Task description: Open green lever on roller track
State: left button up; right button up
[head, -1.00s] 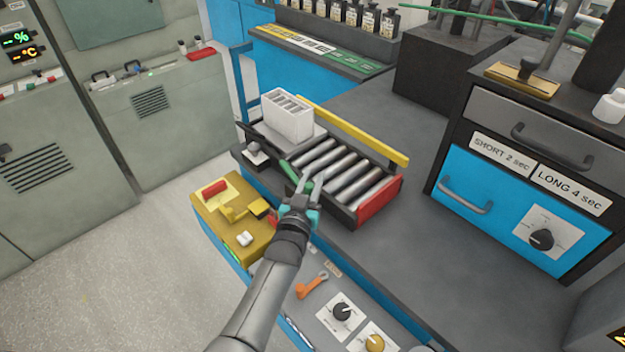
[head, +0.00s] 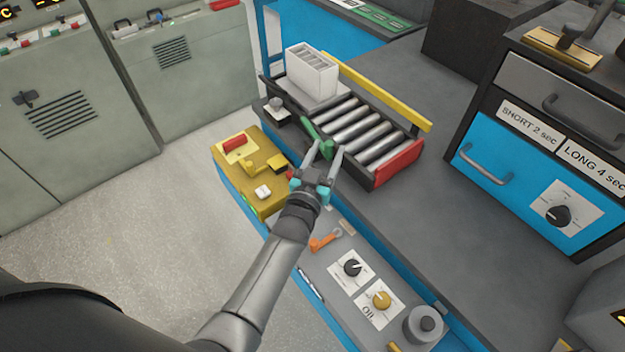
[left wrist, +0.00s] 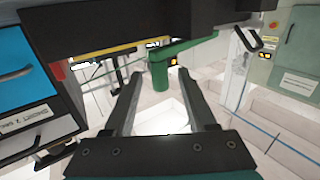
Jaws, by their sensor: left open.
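The green lever (head: 313,130) is on the near long side of the roller track (head: 366,131), lying slantwise along its edge. My left gripper (head: 328,148) is open, its two fingers pointing at the lever's near end. In the head view that end shows between the fingertips; I cannot tell whether they touch it. In the left wrist view the lever (left wrist: 160,70) shows as a green post with an arm reaching right, beyond and between the open fingers (left wrist: 162,88). My right gripper is out of view.
A white slotted block (head: 312,72) stands at the track's far end. A yellow rail (head: 376,92) and a red end piece (head: 398,163) border the track. A yellow box (head: 250,172) is left of my gripper, and a blue-fronted drawer unit (head: 525,190) is at right.

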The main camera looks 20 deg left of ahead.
pick_arm(q)
jog(key=s+p, duration=0.1)
jog(key=s, duration=0.9)
jog(key=shift+s, duration=0.25)
